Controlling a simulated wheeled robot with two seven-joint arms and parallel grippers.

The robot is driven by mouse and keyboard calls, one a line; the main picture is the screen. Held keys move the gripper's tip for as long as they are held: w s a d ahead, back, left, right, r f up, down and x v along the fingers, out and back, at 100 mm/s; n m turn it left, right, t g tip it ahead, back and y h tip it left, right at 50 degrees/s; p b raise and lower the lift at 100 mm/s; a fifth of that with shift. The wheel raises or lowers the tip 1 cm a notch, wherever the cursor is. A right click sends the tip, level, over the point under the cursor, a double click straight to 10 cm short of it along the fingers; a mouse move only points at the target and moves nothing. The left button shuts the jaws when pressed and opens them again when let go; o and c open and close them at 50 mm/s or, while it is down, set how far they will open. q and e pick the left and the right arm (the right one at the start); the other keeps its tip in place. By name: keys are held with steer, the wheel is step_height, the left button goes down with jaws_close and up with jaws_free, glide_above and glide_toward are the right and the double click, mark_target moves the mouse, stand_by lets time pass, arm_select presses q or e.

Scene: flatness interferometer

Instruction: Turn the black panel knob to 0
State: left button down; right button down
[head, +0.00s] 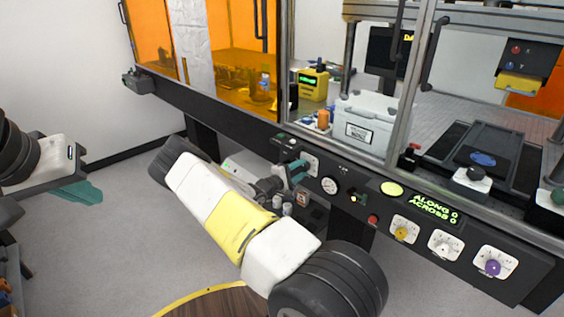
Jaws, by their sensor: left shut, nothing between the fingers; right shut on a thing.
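The front panel of the bench carries a white dial plate (312,161) at its left part. My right gripper (299,171), with teal fingers, is at this plate and shut on what appears to be the black panel knob. The fingers hide the knob, so I cannot read its setting. My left gripper (86,192) is shut and empty, low at the left, well away from the panel.
A round gauge (329,186), a red button (373,220) and yellow (401,233), white (443,248) and purple (492,267) knobs sit further right on the panel. A green display (435,208) reads ALONG 0, ACROSS 0. Open floor lies between my arms.

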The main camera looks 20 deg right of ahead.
steer(key=n, duration=1.2)
steer(key=shift+w, duration=0.1)
steer(key=n, duration=0.6)
steer(key=shift+w+a+n, duration=0.1)
steer(key=shift+n, duration=0.3)
steer(key=n, duration=0.6)
steer(key=shift+f+n+h, duration=0.1)
steer(key=shift+n+h, duration=0.2)
steer(key=c, duration=0.9)
jaws_free()
